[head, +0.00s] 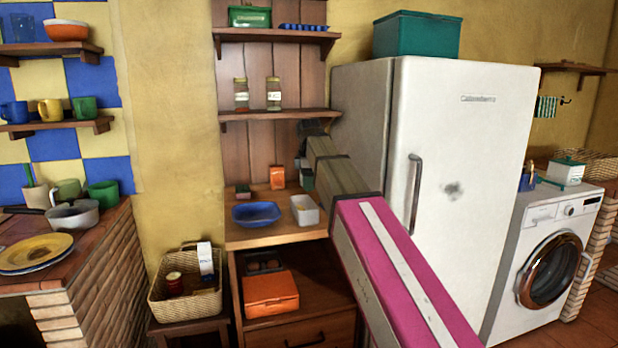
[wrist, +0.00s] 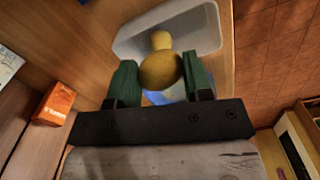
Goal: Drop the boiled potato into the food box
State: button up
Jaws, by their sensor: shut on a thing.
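My gripper (head: 307,180) hangs over the wooden counter, close above an open white box (head: 305,211). In the wrist view its two green fingers (wrist: 159,66) are shut on a rounded yellow-brown potato (wrist: 160,72). The white box also shows in the wrist view (wrist: 208,30), behind the potato and fingers. A smaller yellow shape shows just past the potato; I cannot tell whether it is part of it. The potato is not clearly visible in the head view.
A blue bowl (head: 256,213) stands left of the white box. A small orange carton (head: 277,177) stands at the back of the counter. An orange box (head: 270,293) sits on the shelf below. The white fridge (head: 455,150) is close on the right.

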jog(key=o, duration=1)
notch_tip(320, 180, up, 11)
jog(key=shift+f, duration=0.1)
